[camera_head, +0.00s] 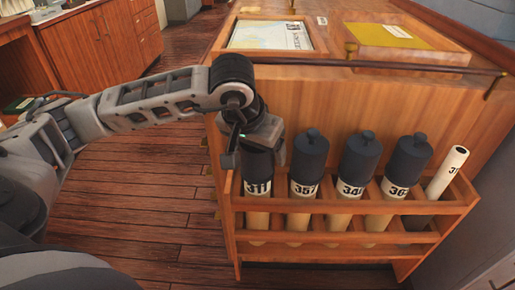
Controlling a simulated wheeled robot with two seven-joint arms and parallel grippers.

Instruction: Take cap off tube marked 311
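I cannot tell whether the fingers press on the cap. My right gripper is not in view.
More tubes with dark caps (308,155), (360,158), (407,162) stand to the right in the rack. A thinner pale tube (450,170) without a dark cap leans at the right end. A rail (390,66) runs along the cabinet top above. Wooden floor (140,215) lies clear to the left.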

